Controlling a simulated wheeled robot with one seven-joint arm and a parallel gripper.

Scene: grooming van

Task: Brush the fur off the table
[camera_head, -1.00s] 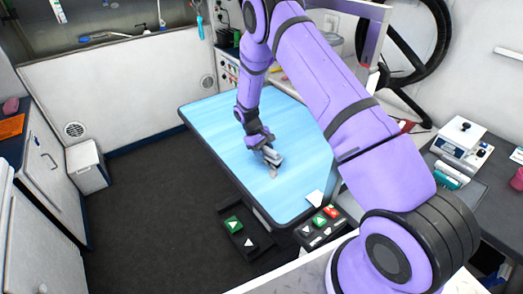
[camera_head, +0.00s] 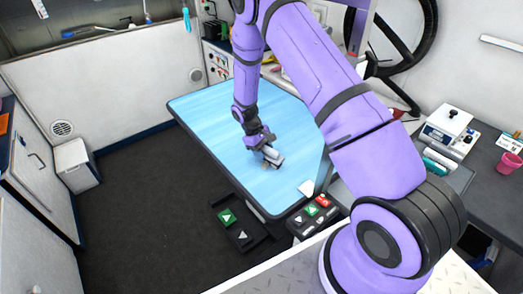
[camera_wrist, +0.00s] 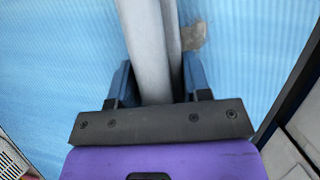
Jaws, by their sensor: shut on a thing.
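The table (camera_head: 215,115) has a light blue ribbed top with a dark rim, and it also fills much of the wrist view (camera_wrist: 60,60). My gripper (camera_head: 268,152) is low over the middle of its near half. In the wrist view my gripper (camera_wrist: 157,88) is shut on a long grey thing, likely the brush (camera_wrist: 146,45); its far end is out of view. A small greyish-tan patch, likely fur (camera_wrist: 195,37), lies on the tabletop just right of the grey thing. I cannot tell whether the brush touches the table.
A white piece (camera_head: 306,188) lies at the table's near right corner. A button panel (camera_head: 312,215) and a dark pedal unit (camera_head: 235,225) are by the near edge. A grey counter (camera_head: 490,190) stands at right. The dark floor (camera_head: 135,210) is clear at left.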

